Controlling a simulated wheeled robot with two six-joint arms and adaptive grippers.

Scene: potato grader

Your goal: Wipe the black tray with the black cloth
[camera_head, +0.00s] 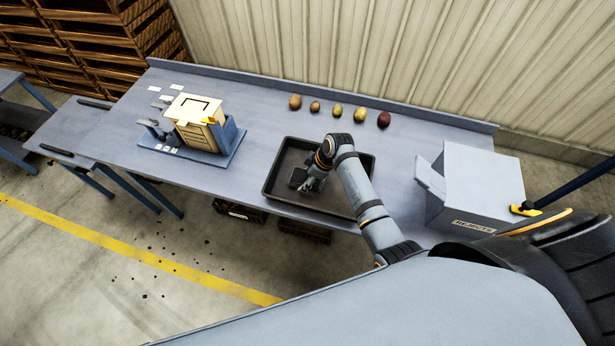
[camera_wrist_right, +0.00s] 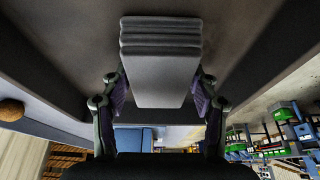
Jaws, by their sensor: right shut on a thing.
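The black tray (camera_head: 270,183) lies on the grey table in front of me. My right gripper (camera_head: 313,181) is over the left part of the tray, reaching down inside its rim. It is shut on the folded cloth (camera_head: 299,178), which looks dark grey. In the right wrist view the cloth (camera_wrist_right: 160,70) sits as a layered block between the two fingers (camera_wrist_right: 162,95), close to the tray floor (camera_wrist_right: 70,30). I cannot tell whether the cloth touches the floor. My left gripper is not in view.
Several potatoes (camera_head: 338,111) lie in a row behind the tray. A grey rejects box (camera_head: 480,185) stands to the right. A blue stand (camera_head: 220,147) with a cream box (camera_head: 194,110) stands to the left. Bare table lies between stand and tray.

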